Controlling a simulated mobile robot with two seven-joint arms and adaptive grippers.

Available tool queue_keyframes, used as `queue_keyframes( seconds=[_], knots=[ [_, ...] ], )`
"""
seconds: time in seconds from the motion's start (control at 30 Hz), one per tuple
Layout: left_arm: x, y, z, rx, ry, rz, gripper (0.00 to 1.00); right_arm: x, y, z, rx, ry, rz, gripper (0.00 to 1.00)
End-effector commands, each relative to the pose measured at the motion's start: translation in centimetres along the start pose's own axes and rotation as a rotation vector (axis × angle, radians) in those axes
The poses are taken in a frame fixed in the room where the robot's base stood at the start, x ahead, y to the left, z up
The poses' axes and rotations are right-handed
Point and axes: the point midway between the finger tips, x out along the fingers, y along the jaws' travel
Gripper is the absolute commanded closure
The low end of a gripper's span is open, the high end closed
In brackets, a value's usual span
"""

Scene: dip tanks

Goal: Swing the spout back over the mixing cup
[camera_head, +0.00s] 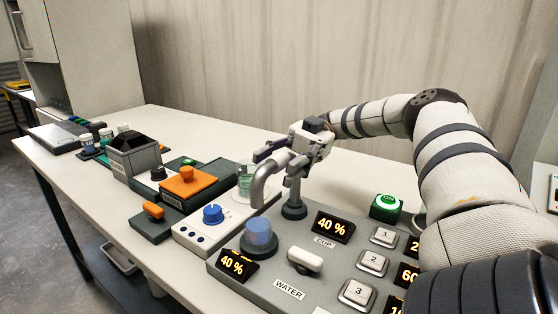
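The spout (262,184) is a grey bent pipe that rises from a dark round base (294,209) on the panel and curves down at its left end. A clear cup with greenish contents (245,181), apparently the mixing cup, stands behind and left of the spout's downturned end. Spout and gripper partly hide it; I cannot tell if the outlet is over it. My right gripper (276,161) is at the top of the spout, its fingers spread around the pipe's bend. I cannot tell whether they touch it. My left gripper is not in view.
The grey panel (283,274) has numbered buttons and lit displays. A blue knob (212,214), orange-topped box (187,183) and dark bin (135,152) stand left. The back table is clear.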

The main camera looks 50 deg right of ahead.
Motion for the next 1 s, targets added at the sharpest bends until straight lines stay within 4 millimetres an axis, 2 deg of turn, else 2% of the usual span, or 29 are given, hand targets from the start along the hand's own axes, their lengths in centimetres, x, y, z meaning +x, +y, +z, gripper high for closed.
queue_keyframes(
  seconds=[0.17,0.27,0.5,0.67,0.8,1.0],
  knots=[
    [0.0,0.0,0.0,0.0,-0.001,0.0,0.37,0.0,0.0,0.0,0.002,-0.001,0.001,0.56],
    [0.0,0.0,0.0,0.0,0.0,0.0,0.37,0.0,0.2,-0.9,-0.002,-0.001,0.001,0.56],
    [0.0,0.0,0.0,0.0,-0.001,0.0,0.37,0.0,1.3,-6.7,-0.006,-0.001,0.001,0.56],
    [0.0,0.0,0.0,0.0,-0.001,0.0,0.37,0.0,1.8,-9.1,-0.001,-0.001,0.001,0.56],
    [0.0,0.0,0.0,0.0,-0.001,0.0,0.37,0.0,2.0,-9.8,0.001,-0.001,0.001,0.56],
    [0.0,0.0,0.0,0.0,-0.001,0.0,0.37,0.0,2.0,-9.8,0.002,-0.001,0.001,0.56]
  ],
)
